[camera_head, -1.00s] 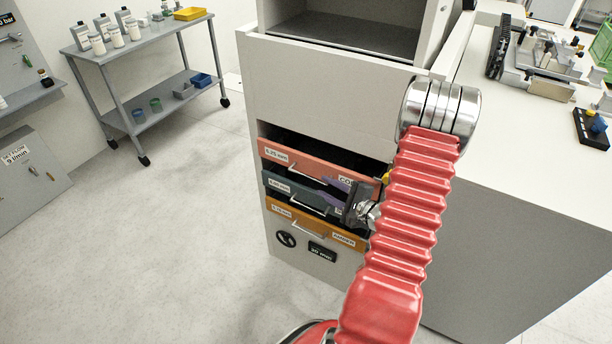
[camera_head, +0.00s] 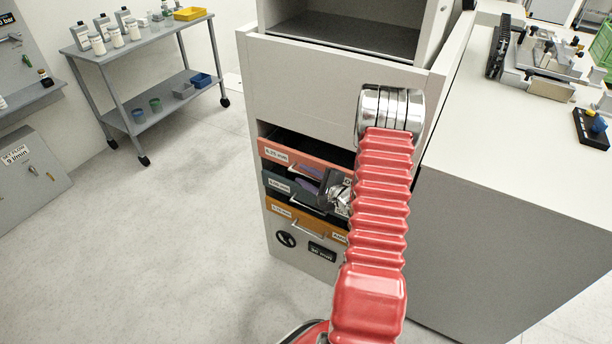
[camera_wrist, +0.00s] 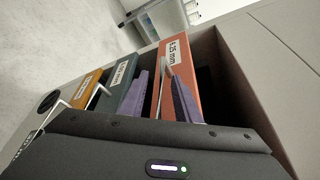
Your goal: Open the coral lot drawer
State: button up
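The coral drawer (camera_head: 283,153) is the top one of three stacked in the cabinet, labelled 6.25 mm. Its front looks about level with the drawers below, and my arm hides its right part. My gripper (camera_head: 310,172) is in front of the coral and teal fronts, partly hidden by my arm. In the wrist view, the purple fingers of my gripper (camera_wrist: 160,97) are apart. One lies over the coral front (camera_wrist: 182,62), the other before the teal front. The coral drawer's pale handle (camera_wrist: 165,72) shows between them; contact cannot be told.
The teal drawer (camera_head: 279,184) and the orange drawer (camera_head: 283,209) sit below. A dark gap (camera_head: 300,141) lies above the coral drawer. A bench (camera_head: 510,140) stands to the right, a cart (camera_head: 145,90) at the back left. The floor at left is clear.

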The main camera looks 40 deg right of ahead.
jog(key=shift+c, duration=0.5)
grip_shut()
jog(key=shift+d, duration=0.1)
